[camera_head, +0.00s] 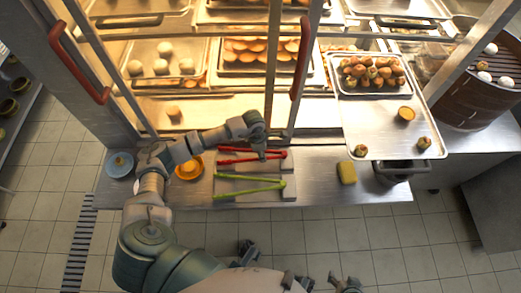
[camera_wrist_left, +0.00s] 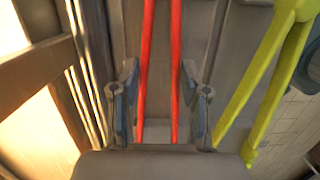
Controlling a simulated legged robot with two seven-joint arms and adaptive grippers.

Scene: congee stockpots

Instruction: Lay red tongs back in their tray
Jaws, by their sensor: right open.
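The red tongs (camera_head: 236,161) lie on a grey tray (camera_head: 291,166) on the steel counter. The green tongs (camera_head: 250,190) lie nearer the front on a grey surface. My left gripper (camera_head: 262,156) is over the red tongs. In the left wrist view my left gripper (camera_wrist_left: 160,95) has its fingers apart, one on each side of the two arms of the red tongs (camera_wrist_left: 147,60). I cannot tell whether the fingers touch them. The green tongs (camera_wrist_left: 265,95) show at the right there. My right gripper (camera_head: 322,284) is open and empty at the bottom edge.
An orange bowl (camera_head: 189,169) and a blue dish (camera_head: 120,164) stand left of the tongs. A yellow sponge (camera_head: 347,173) lies to the right. A large metal tray (camera_head: 375,140) juts out at the right. The lit cabinet's red handles (camera_head: 301,58) stand behind.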

